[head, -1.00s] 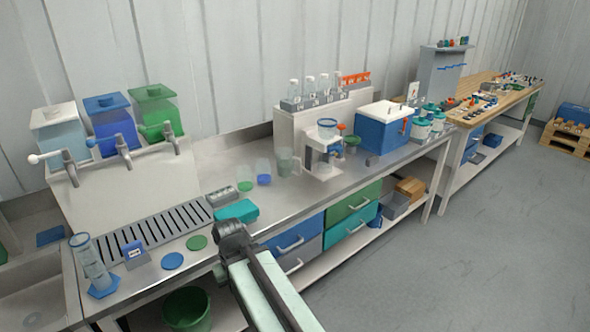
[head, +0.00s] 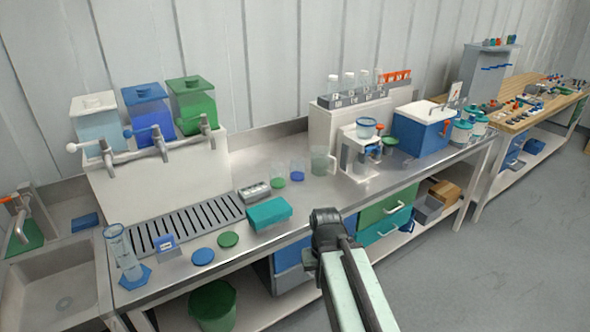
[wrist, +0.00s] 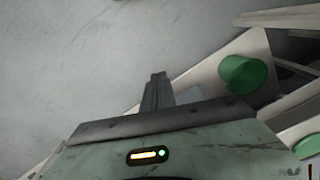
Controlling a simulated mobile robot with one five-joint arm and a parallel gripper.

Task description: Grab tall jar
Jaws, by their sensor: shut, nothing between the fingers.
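A tall, clear, narrow vessel (head: 122,252) with a blue rim band stands upright on a blue hexagonal base at the bench's front left corner. It is the tallest slim vessel I see, but I cannot be sure it is the tall jar. My gripper (wrist: 158,82) shows in the wrist view as dark fingers, closed together and empty, over bare grey floor. In the head view my arm reaches up in front of the bench, well to the right of the vessel; its fingers cannot be made out there. The vessel is not in the wrist view.
A slotted drain tray (head: 190,228), blue disc (head: 203,257), green disc (head: 228,239) and teal box (head: 269,213) lie right of the vessel. Small clear cups and a jug (head: 322,161) stand farther back. A green bucket (head: 213,306) sits below; it also shows in the wrist view (wrist: 245,76).

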